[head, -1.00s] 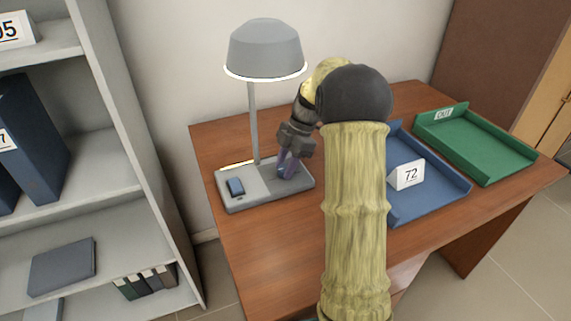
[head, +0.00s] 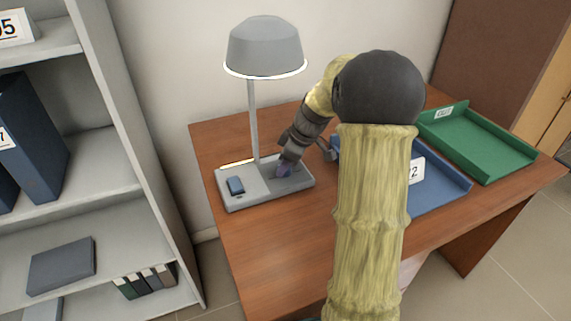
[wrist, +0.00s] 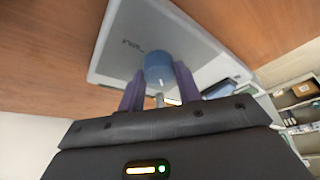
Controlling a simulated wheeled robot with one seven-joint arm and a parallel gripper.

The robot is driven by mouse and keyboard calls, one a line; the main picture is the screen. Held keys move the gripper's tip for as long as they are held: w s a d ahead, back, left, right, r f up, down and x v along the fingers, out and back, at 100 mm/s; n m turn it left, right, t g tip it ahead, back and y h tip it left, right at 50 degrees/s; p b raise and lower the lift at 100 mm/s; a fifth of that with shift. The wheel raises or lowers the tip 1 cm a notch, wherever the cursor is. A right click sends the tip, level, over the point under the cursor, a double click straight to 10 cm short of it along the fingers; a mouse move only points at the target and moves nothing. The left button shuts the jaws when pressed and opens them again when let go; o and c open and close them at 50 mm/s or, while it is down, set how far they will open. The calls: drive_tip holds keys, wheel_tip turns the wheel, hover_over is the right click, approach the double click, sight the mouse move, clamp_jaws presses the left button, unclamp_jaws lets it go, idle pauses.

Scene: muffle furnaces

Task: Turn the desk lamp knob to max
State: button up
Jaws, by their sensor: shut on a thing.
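The grey desk lamp (head: 266,48) stands on the left of the wooden desk, with a lit rim under its shade. Its flat base (head: 255,194) carries a blue switch (head: 236,186) at the left. In the wrist view, the round blue knob (wrist: 158,66) with a pale mark sits on the lamp base (wrist: 190,40). My gripper (wrist: 158,88) has its two purple fingers shut on the knob, one on each side. In the head view, my gripper (head: 284,171) is at the right part of the base and hides the knob.
A blue tray (head: 440,191) with a "72" sign, partly hidden by my arm, and a green tray (head: 490,145) stand right of the lamp. Shelves (head: 110,160) with binders stand at the left. The desk front (head: 270,240) is clear.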

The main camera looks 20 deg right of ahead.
drive_tip(key=m+h, duration=0.1)
drive_tip(key=m, duration=0.2)
drive_tip(key=shift+m+t, duration=0.3)
drive_tip(key=shift+t, duration=0.1)
drive_tip(key=m+p, duration=0.1)
drive_tip(key=m+h, duration=0.1)
drive_tip(key=shift+s+a+r+m+p, duration=0.1)
drive_tip(key=shift+a+r+m+p, duration=0.05)
drive_tip(key=shift+m+p, duration=0.25)
drive_tip(key=m+h+p, duration=0.1)
drive_tip(key=m+p, duration=0.1)
drive_tip(key=m, duration=0.1)
drive_tip(key=shift+t+p, duration=0.3)
drive_tip(key=shift+m+h+p, duration=0.3)
drive_tip(key=shift+m+p, duration=0.2)
drive_tip(key=shift+m, duration=0.1)
drive_tip(key=o, duration=1)
